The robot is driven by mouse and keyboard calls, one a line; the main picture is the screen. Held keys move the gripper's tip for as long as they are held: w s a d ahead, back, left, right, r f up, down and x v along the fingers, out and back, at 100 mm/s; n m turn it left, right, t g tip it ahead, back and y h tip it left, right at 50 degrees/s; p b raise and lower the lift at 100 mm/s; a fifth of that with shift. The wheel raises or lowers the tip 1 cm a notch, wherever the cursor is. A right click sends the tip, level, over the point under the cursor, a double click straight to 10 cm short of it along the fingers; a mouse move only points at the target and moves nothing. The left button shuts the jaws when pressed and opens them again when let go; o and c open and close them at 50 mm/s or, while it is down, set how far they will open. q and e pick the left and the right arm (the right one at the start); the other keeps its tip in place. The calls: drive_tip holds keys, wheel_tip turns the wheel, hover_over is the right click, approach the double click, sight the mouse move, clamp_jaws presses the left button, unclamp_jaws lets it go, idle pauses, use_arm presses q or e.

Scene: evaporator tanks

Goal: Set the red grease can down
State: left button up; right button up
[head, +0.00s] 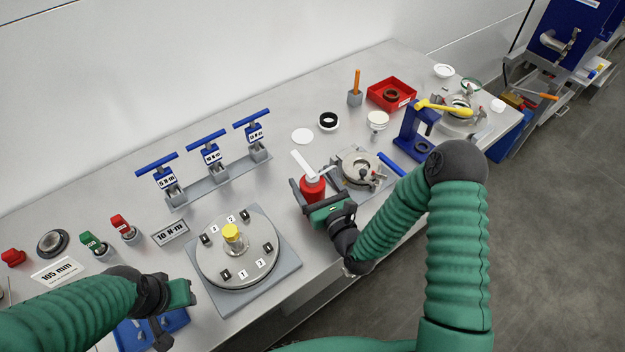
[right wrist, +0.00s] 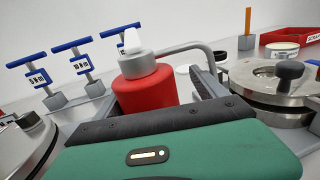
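The red grease can (head: 313,187) stands near the bench's front edge, right of the round numbered plate. It has a grey top, a white tip and a grey spout pointing right. My right gripper (head: 318,190) is around it, one finger on each side. In the right wrist view the can (right wrist: 146,92) sits just beyond the palm, and its lower part is hidden. I cannot tell whether both fingers touch it or whether its base rests on the bench. My left gripper (head: 178,308) is low at the left, away from the can; its finger gap is unclear.
A metal clamp fixture (head: 360,168) stands close to the can's right. The numbered plate (head: 238,250) is at its left, and blue-handled torque tools (head: 210,155) stand behind. A white disc (head: 302,136), a black ring (head: 328,121) and a red tray (head: 392,94) lie further back.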

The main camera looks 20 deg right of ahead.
sight(319, 199)
use_arm(q)
drive_tip(key=shift+w+a+f, duration=0.1)
drive_tip(key=shift+a, duration=0.1)
use_arm(e)
drive_tip(key=shift+s+a, duration=0.15)
drive_tip(key=shift+a, duration=0.1)
use_arm(q)
drive_tip(key=shift+a+f+b, duration=0.45)
drive_tip(key=shift+f+b, duration=0.15)
use_arm(e)
drive_tip(key=s, duration=0.5)
drive_tip(key=shift+s+d+f, duration=0.1)
drive_tip(key=shift+s, duration=0.1)
use_arm(q)
drive_tip(key=r+p, duration=0.2)
drive_tip(key=d+r+p, duration=0.1)
drive_tip(key=r, duration=0.1)
drive_tip(key=shift+p, duration=0.35)
use_arm(e)
drive_tip(key=s, duration=0.2)
drive_tip(key=s+d, duration=0.1)
drive_tip(key=s, duration=0.3)
drive_tip(key=shift+d+r, duration=0.3)
drive_tip(key=shift+d, duration=0.1)
drive_tip(key=shift+f, duration=0.1)
use_arm(q)
drive_tip(key=shift+a+f, duration=0.2)
drive_tip(key=shift+a, duration=0.15)
use_arm(e)
drive_tip(key=shift+a, duration=0.35)
